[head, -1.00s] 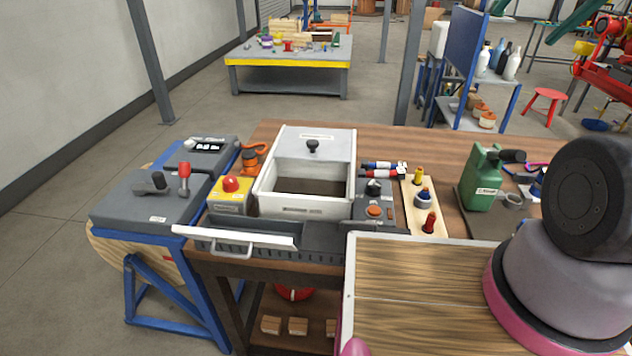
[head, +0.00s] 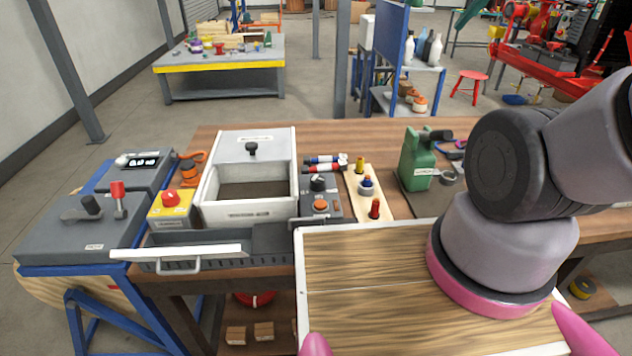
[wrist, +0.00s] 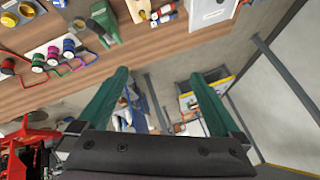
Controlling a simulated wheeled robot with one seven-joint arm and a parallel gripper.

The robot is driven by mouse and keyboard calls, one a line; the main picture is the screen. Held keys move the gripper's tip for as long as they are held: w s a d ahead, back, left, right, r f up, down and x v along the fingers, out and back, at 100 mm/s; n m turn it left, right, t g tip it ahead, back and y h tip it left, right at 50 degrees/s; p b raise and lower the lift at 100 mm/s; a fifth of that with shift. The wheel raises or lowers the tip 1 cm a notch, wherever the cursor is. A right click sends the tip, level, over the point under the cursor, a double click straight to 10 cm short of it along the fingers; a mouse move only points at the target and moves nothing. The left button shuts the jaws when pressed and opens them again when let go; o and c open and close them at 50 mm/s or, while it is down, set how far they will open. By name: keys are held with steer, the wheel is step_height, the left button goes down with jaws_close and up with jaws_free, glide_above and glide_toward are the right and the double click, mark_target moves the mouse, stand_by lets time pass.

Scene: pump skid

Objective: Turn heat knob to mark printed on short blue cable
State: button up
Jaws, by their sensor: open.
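A dark grey control box (head: 335,205) stands on the brown bench right of the white bin. A black knob (head: 318,184) is on it, above an orange button (head: 320,205); I cannot read any label or scale there. Behind it lie two short rod-like pieces with white bands, one mostly blue (head: 318,160) and one mostly red (head: 318,169). These may be the cables, but any print is too small to read. My gripper (wrist: 160,75) shows only in the wrist view, its green fingers wide apart and empty, away from the knob.
A white bin (head: 248,210) and yellow box with red button (head: 170,207) stand left of the control box. A grey lever panel (head: 80,230) is at far left.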

stand_by(0.3)
steer(key=shift+c, duration=1.4)
steer(key=n+g+h, duration=0.2)
steer(key=n+g, duration=0.6)
steer(key=n, duration=1.4)
glide_above(317, 178)
step_height(317, 178, down, 34)
steer(key=shift+t, duration=0.3)
step_height(317, 178, down, 10)
steer(key=shift+r, duration=0.1)
steer(key=shift+m, duration=0.3)
jaws_close()
